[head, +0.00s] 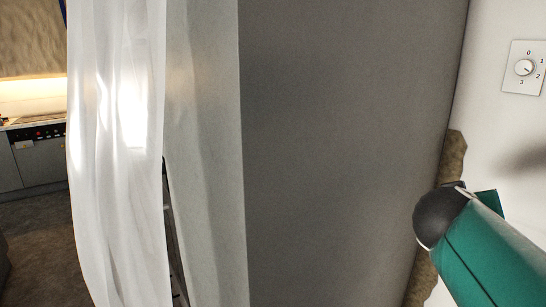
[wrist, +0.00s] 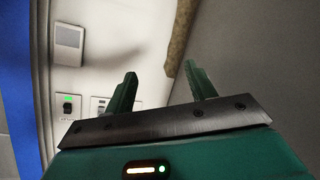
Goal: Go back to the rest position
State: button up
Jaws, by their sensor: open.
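My gripper (wrist: 160,88) shows in the wrist view with its two green fingers spread apart and nothing between them. It faces the white wall (wrist: 110,40) and the grey surface beside it. In the head view my green arm with a dark rounded joint comes in at the lower right, in front of the white wall. The gripper's fingers do not show in the head view.
A rotary dial plate (head: 524,67) is on the wall at right. A large grey panel (head: 345,150) fills the middle, with a white curtain (head: 120,150) to its left. A kitchen counter (head: 38,150) stands far left. The wrist view shows a green-lit switch (wrist: 68,105) and a wall device (wrist: 69,37).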

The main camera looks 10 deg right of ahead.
jog(key=s+a+f+n+g+y, duration=0.1)
jog(key=s+a+f+y, duration=0.3)
jog(key=a+f, duration=0.5)
jog(key=s+a+f+n+g+y, duration=0.2)
jog(key=s+a+f+y, duration=0.3)
jog(key=a+f, duration=0.5)
jog(key=a+n+y, duration=0.1)
jog(key=a, duration=0.2)
jog(key=shift+s+a+f+g+y, duration=0.2)
jog(key=shift+s+a+g+y, duration=0.1)
jog(key=shift+y, duration=0.1)
jog(key=shift+d, duration=0.1)
jog(key=c, duration=0.4)
